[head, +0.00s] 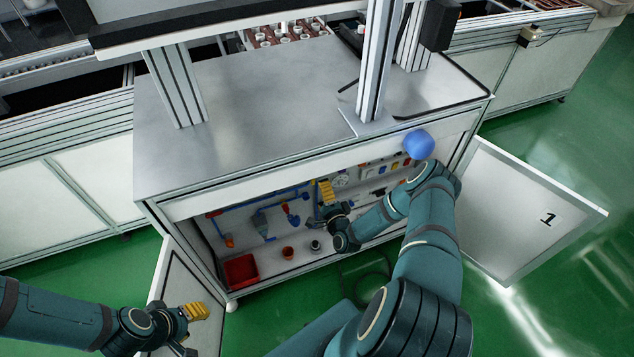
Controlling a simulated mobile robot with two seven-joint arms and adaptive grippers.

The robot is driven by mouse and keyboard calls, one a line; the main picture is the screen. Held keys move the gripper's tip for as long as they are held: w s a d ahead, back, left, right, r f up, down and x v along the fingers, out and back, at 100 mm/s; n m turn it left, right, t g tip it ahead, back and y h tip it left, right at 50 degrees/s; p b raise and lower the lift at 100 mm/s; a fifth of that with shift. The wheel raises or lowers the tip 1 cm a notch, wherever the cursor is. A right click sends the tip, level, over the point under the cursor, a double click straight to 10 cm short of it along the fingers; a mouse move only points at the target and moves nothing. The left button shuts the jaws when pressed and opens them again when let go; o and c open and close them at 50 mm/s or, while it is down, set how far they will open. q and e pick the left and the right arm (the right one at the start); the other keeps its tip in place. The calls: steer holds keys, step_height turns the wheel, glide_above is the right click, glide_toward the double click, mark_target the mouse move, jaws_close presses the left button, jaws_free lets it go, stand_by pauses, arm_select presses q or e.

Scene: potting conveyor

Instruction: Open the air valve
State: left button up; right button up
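The air valve is not certain to pick out. Inside the open cabinet, blue piping (240,203) carries a blue fitting with a red-orange part (290,212) and a blue filter-like unit (262,224). My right gripper (330,198), with yellow finger pads, is at the cabinet opening, just right of these fittings in the picture. It hides part of the back panel, and contact cannot be told. My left gripper (193,318) is low at the left, in front of the open left door (172,280) and away from the fittings. Both grippers' finger gaps are unclear.
The cabinet's right door (530,215), marked 1, stands open. A red bin (240,270), an orange cup (288,253) and a dark round part (315,246) are on the cabinet floor. The metal worktop (250,105) overhangs the opening. Green floor in front is mostly clear.

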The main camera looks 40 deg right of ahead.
steer(key=v, duration=0.5)
steer(key=shift+s+a, duration=0.15)
steer(key=shift+s, duration=0.15)
steer(key=w+a+r+n+g+y, duration=0.25)
steer(key=a+n+g+y, duration=0.6)
steer(key=a, duration=0.85)
steer(key=s+a+r+n+g, duration=0.3)
steer(key=s+a+r+n, duration=0.1)
steer(key=s, duration=0.3)
steer(key=s+a+r+n+g, duration=0.4)
steer(key=s+a+n, duration=0.2)
steer(key=s+a, duration=0.1)
steer(key=shift+s+r+n+h, duration=0.3)
steer(key=shift+s+n+h, duration=0.05)
steer(key=shift+s, duration=0.4)
